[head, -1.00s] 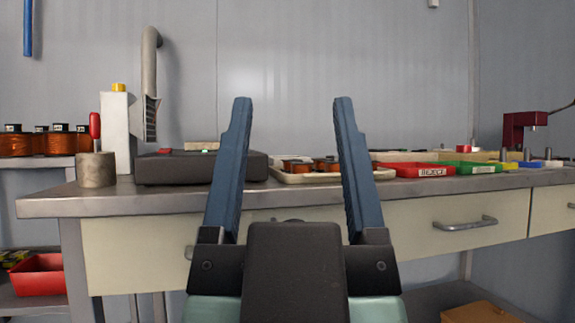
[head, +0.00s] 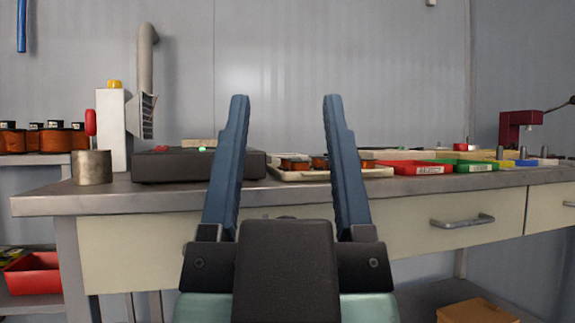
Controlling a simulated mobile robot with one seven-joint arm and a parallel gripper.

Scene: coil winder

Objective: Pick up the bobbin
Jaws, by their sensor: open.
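My gripper (head: 284,102) is open and empty, its two blue fingers pointing up in the middle of the head view, in front of the bench. Copper-wound bobbins (head: 296,163) lie in a shallow cream tray (head: 290,176) on the bench, seen between and behind the fingers. The right finger hides part of the tray and of the bobbins. Larger copper-wound spools (head: 55,139) with dark tops stand on a shelf at the far left. I cannot tell which one is the task's bobbin.
The metal bench (head: 120,199) spans the view. A dark flat box (head: 190,167) and a grey cylinder (head: 92,167) stand left of the tray. A red bin (head: 408,167) and a green bin (head: 465,165) stand to its right. A drawer handle (head: 462,221) sticks out below.

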